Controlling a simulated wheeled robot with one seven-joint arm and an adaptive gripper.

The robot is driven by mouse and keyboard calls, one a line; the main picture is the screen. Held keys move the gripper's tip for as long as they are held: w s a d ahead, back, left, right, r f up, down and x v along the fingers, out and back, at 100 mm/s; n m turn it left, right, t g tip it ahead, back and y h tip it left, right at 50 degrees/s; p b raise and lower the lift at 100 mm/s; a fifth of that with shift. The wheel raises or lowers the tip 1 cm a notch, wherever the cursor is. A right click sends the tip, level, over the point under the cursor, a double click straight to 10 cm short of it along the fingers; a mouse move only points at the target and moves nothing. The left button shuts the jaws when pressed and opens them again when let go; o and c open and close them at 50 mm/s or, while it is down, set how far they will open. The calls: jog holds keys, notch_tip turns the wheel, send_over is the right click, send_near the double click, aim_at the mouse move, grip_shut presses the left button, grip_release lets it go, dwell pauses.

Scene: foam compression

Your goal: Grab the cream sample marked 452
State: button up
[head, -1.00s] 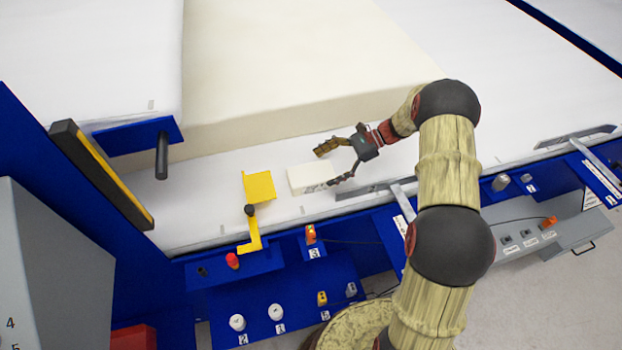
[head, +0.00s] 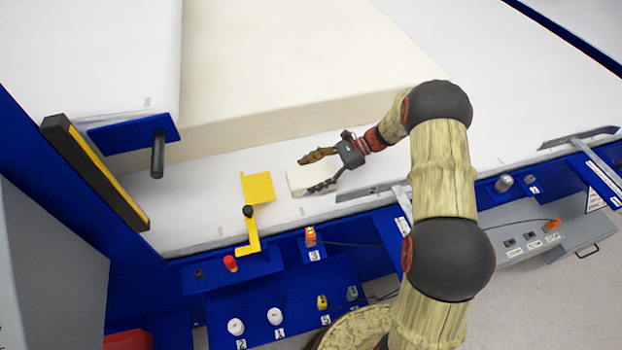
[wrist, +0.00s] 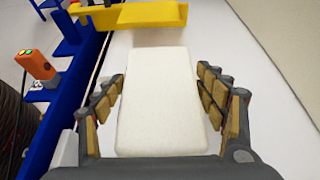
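The cream sample (head: 297,181) is a small pale block lying on the white bed near its front edge. In the wrist view the block (wrist: 152,90) lies lengthwise between the fingers, and no marking on it can be read. My gripper (head: 320,172) is over the block's right part, with one finger on each side. In the wrist view my gripper (wrist: 165,98) is open; a gap shows at the right finger, and the left finger is close to the block's side. Part of the block is hidden by the fingers in the head view.
A yellow bracket (head: 258,187) stands just left of the block. A large cream foam slab (head: 270,70) lies behind it. A metal strip (head: 370,190) lies along the bed's front edge, right of the block. Blue control panels (head: 290,290) with knobs are in front.

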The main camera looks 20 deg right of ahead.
jog(key=c, duration=0.4)
